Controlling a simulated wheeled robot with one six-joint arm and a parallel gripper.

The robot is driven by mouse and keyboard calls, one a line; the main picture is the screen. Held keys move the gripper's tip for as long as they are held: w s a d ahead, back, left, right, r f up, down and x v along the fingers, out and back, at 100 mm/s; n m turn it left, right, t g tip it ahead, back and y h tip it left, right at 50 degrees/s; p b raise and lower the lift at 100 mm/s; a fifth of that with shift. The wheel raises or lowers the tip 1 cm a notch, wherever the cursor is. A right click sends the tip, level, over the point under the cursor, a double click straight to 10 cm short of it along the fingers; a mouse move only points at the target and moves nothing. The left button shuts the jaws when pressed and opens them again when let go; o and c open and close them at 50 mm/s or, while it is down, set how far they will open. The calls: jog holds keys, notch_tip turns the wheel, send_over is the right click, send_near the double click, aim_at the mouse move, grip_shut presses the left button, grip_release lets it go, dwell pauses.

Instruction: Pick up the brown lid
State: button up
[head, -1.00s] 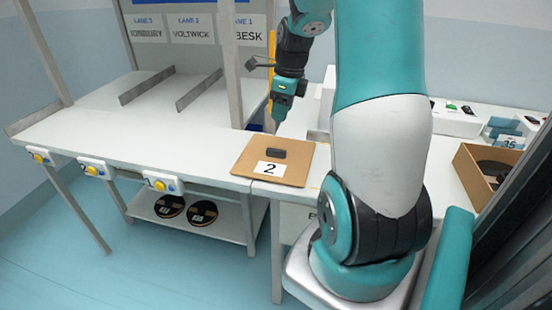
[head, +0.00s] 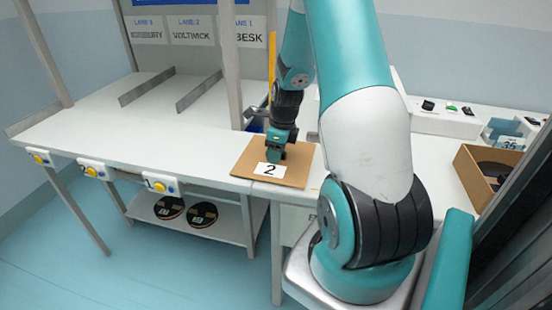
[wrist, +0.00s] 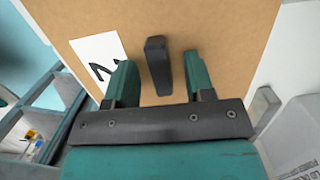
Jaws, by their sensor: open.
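The brown lid (head: 244,158) is a flat, square cardboard-coloured panel on the white worktop, with a white label marked 2 (head: 269,170). It also fills much of the wrist view (wrist: 230,25). Its black bar handle (wrist: 157,62) shows in the wrist view between the two fingers of my gripper (wrist: 158,60), with a gap on each side. My gripper is open, pointing down over the lid in the head view (head: 277,158). There it hides the handle. I cannot tell the exact height of the fingertips over the lid.
A white table with lane dividers (head: 147,87) stands at left, with yellow-button boxes (head: 93,168) along its front. Black discs (head: 168,207) lie on its lower shelf. An upright post (head: 232,75) stands behind the lid. An open cardboard box (head: 470,178) is at right.

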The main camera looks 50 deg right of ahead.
jog(key=shift+c, duration=0.5)
grip_shut()
jog(key=shift+r, duration=0.1)
